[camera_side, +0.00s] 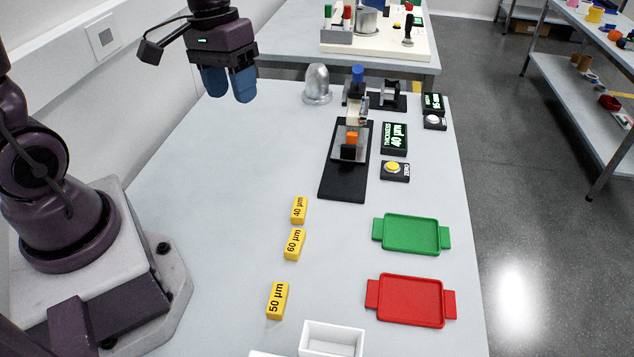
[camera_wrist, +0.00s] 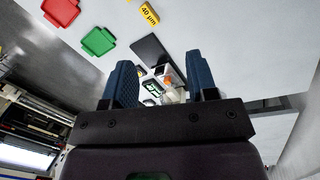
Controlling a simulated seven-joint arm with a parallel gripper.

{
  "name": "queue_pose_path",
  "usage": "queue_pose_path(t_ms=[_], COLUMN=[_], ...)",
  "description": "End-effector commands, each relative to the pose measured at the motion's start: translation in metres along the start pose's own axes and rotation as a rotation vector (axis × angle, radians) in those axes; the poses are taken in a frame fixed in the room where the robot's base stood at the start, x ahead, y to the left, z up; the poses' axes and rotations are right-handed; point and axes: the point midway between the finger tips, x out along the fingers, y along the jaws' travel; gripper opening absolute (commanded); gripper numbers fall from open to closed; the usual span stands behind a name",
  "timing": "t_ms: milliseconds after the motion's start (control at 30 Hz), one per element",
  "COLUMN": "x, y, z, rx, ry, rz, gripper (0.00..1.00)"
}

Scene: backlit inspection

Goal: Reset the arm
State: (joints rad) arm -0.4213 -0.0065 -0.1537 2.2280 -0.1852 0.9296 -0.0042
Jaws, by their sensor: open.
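My gripper (camera_side: 230,84) hangs above the back left part of the table, with its blue fingers pointing down. Its two fingers (camera_wrist: 163,85) stand apart in the wrist view with nothing between them. The gripper is open and empty, and it touches nothing that I can see. My arm's middle links are partly outside the side view.
Below lie a black measuring stand (camera_side: 343,183), a metal dome (camera_side: 317,84) and a display (camera_side: 394,138). Several yellow blocks (camera_side: 294,244), a green tray (camera_side: 411,234), a red tray (camera_side: 410,301) and a white box (camera_side: 331,340) lie nearer. The table's left middle is clear.

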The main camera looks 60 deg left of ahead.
Motion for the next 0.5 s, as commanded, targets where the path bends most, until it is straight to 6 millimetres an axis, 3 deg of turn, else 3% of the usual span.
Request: queue_pose_path(t_ms=[100,300,500], x=[-0.025,-0.055,-0.078], y=[0.002,0.006,0.020], z=[0.030,0.070,0.091], rx=[0.120,0.277,0.369], ry=[0.118,0.303,0.444], rz=[-0.076,-0.118,-0.069], gripper=[0.53,0.53,0.53])
